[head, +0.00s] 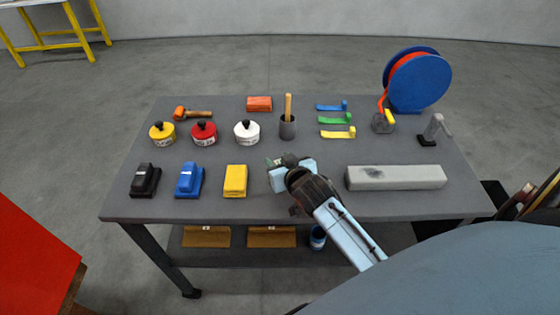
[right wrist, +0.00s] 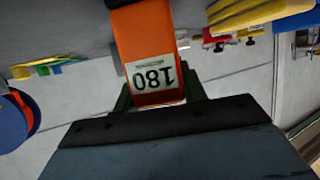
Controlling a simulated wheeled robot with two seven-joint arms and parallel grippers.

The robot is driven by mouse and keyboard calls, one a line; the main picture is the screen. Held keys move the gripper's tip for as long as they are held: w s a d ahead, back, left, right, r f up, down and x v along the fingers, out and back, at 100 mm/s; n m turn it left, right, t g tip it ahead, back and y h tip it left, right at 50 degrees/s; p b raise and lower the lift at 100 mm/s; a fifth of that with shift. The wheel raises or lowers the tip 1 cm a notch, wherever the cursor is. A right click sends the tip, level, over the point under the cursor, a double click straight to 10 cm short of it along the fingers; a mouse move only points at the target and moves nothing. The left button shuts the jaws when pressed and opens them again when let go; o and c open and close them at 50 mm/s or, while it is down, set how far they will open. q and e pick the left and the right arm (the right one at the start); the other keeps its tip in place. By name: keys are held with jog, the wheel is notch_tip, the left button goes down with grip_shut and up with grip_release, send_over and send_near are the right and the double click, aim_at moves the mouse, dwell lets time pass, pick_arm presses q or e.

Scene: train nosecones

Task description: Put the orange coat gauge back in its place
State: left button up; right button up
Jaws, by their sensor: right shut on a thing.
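My right gripper (head: 277,165) is over the front middle of the bench, between the yellow block and the long grey block. In the right wrist view, its fingers (right wrist: 158,100) are shut on an orange piece with a white label reading 180, which I take as the orange coat gauge (right wrist: 147,40). The gripper and arm hide it in the head view. Blue (head: 331,107), green (head: 334,120) and yellow (head: 337,133) gauges lie in a column right of the brush pot, with bare bench in front of the yellow one. My left gripper is not in view.
The long grey block (head: 396,177) lies right of the gripper; the yellow block (head: 235,181) is left. The brush pot (head: 287,127) stands behind it. A blue reel (head: 417,82) stands back right. Lidded pots, including a white one (head: 247,132), stand left.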

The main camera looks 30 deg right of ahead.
jog(key=o, duration=1.1)
jog(key=shift+f, duration=0.15)
jog(key=shift+o, duration=0.2)
jog(key=shift+r, duration=0.25)
jog(key=v, duration=1.2)
jog(key=shift+p, duration=0.4)
